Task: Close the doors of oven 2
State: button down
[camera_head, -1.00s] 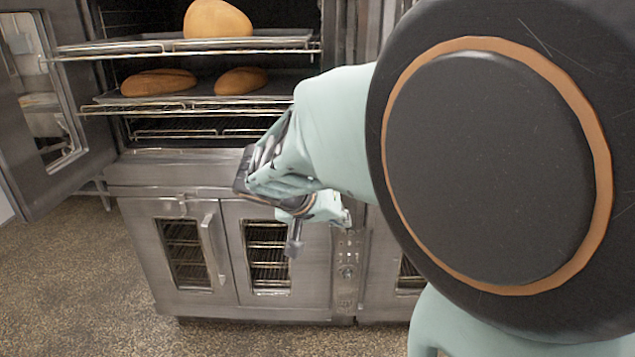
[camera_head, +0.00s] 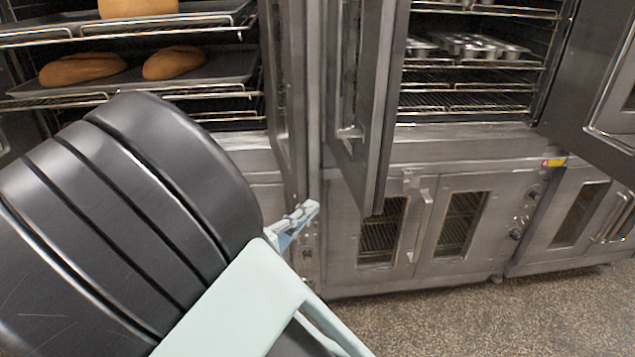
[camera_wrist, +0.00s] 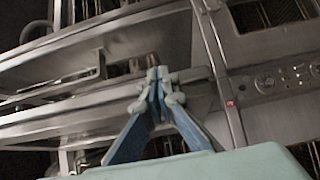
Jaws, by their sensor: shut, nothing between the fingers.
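Two ovens stand side by side with their upper doors open; no number is readable, so I cannot tell which is oven 2. The right oven (camera_head: 455,150) has its left door (camera_head: 365,100) swung out towards me and its right door (camera_head: 590,80) open to the right. The left oven's right door (camera_head: 287,90) also stands open, close beside that left door. My gripper (camera_head: 308,210) is shut and empty, low in front of the gap between the ovens. In the wrist view my gripper (camera_wrist: 157,85) points at steel oven parts; contact cannot be told.
Metal muffin tins (camera_head: 470,46) sit on a rack in the right oven. Bread loaves (camera_head: 85,69) lie on trays in the left oven. Lower doors (camera_head: 460,222) are shut. The speckled floor (camera_head: 480,320) is clear at the front right.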

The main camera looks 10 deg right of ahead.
aim_at(358, 181)
jog(key=x, duration=0.3)
jog(key=d+x, duration=0.1)
jog(key=x, duration=0.3)
jog(key=s+x, duration=0.1)
jog(key=x, duration=0.2)
jog(key=shift+d+p, duration=0.35)
jog(key=shift+d, duration=0.1)
jog(key=shift+w+d, duration=0.1)
jog(key=shift+d, duration=0.5)
jog(key=shift+d, duration=0.1)
